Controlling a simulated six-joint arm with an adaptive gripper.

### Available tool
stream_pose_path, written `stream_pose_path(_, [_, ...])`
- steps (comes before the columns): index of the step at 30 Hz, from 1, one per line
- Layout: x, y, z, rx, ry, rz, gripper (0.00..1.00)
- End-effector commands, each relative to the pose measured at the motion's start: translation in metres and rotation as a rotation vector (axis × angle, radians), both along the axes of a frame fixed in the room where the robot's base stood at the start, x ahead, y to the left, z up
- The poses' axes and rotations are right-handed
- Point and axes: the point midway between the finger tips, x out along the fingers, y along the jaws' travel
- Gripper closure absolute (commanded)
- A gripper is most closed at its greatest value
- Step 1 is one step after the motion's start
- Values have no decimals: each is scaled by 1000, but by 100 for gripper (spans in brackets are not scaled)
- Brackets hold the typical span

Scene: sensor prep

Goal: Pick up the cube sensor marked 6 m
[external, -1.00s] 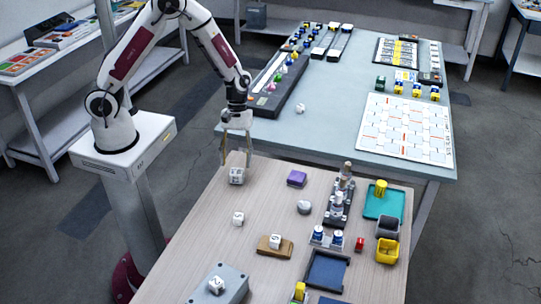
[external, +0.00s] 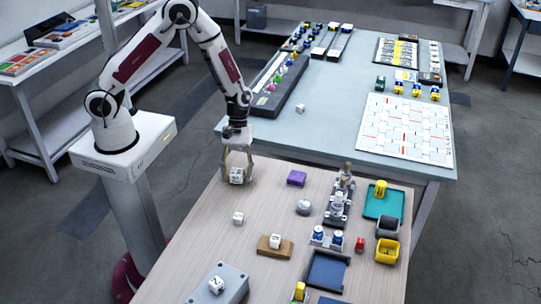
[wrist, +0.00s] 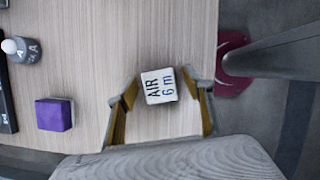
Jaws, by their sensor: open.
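The white cube sensor (wrist: 158,87) shows "AIR 6 m" on its top face in the wrist view. It sits on the wooden table, near the edge closest to my base. In the external view the cube (external: 237,176) lies between the fingers of my gripper (external: 237,170). In the wrist view my gripper (wrist: 160,106) is open, with one yellow-lined finger on each side of the cube. Gaps show between the cube and both fingers. The lower parts of the fingertips are hard to make out in the external view.
Other white cubes stand on the table (external: 195,225): one bare (external: 238,218), one on a wooden block (external: 275,241), one on a grey box (external: 216,284). A purple block (external: 297,178) is to the right. The table's edge is close to the cube.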

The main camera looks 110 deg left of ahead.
Motion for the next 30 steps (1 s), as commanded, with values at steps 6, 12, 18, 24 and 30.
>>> stream_pose_path(6, [0, 0, 0, 0, 0, 0, 49])
stream_pose_path(12, [0, 0, 0, 0, 0, 0, 77])
stream_pose_path(18, [0, 0, 0, 0, 0, 0, 90])
stream_pose_path(24, [0, 0, 1, 0, -1, 0, 90])
stream_pose_path(30, [1, 0, 7, 0, -2, 0, 90])
